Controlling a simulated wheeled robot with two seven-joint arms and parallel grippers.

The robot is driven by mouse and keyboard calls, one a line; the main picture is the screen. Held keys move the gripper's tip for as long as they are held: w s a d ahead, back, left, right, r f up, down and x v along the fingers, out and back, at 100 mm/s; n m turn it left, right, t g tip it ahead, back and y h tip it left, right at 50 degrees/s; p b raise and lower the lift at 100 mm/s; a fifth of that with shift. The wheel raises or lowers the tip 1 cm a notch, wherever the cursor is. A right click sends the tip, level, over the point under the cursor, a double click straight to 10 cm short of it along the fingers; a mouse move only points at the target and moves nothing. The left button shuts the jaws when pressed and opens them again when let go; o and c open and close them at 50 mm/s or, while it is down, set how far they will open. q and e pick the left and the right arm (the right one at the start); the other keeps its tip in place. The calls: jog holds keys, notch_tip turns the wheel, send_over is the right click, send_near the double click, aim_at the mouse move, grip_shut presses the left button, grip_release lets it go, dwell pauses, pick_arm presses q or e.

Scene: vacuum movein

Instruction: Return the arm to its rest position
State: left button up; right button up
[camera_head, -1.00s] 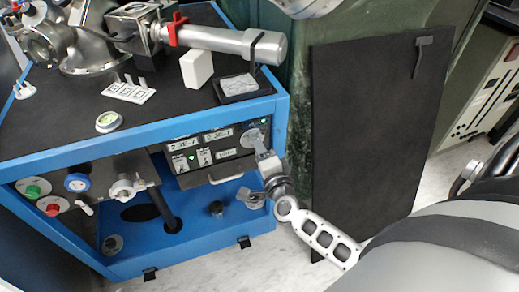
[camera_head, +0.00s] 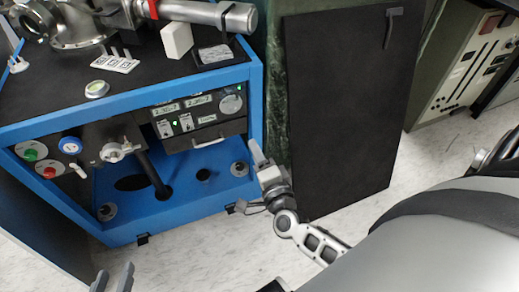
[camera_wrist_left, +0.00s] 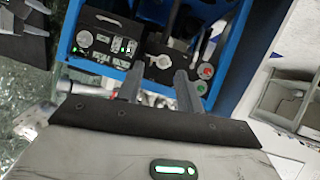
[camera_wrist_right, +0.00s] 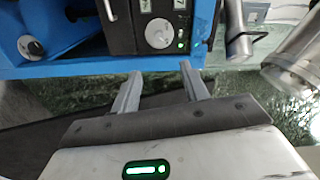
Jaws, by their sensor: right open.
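My right gripper (camera_head: 256,150) is in front of the right side of the blue-framed vacuum cart (camera_head: 95,128), apart from it. In the right wrist view its two fingers (camera_wrist_right: 161,70) are spread with nothing between them, pointing toward the panel. My left gripper (camera_head: 113,275) shows only its fingertips at the bottom edge of the head view. In the left wrist view its fingers (camera_wrist_left: 158,72) are apart and empty, with the cart beyond. The control panel (camera_head: 197,119) has lit displays, green lights and a round knob (camera_head: 231,104).
Valve hardware (camera_head: 80,25) and a metal cylinder (camera_head: 225,16) sit on the cart's top. A dark board (camera_head: 340,110) stands right of the cart. A beige-green cabinet (camera_head: 470,60) is at the far right. The light floor (camera_head: 200,255) before the cart is clear.

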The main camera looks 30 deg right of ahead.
dwell(0.5)
pick_arm(q)
jog(key=r+p, duration=0.1)
jog(key=p, duration=0.3)
jog(key=r+g+p, duration=0.1)
jog(key=r+p, duration=0.1)
jog(key=p, duration=0.2)
jog(key=shift+a+r, duration=0.1)
jog(key=shift+a, duration=0.25)
pick_arm(e)
jog(key=s+a+r+n+g+y, duration=0.3)
jog(key=s+a+n, duration=0.2)
jog(key=n, duration=0.5)
jog(key=s+a+r+n+g+y, duration=0.3)
jog(key=s+n, duration=0.4)
jog(key=n, duration=0.3)
jog(key=shift+s+a+r+g+y, duration=0.35)
jog(key=shift+a+r+g, duration=0.3)
jog(key=shift+a, duration=0.4)
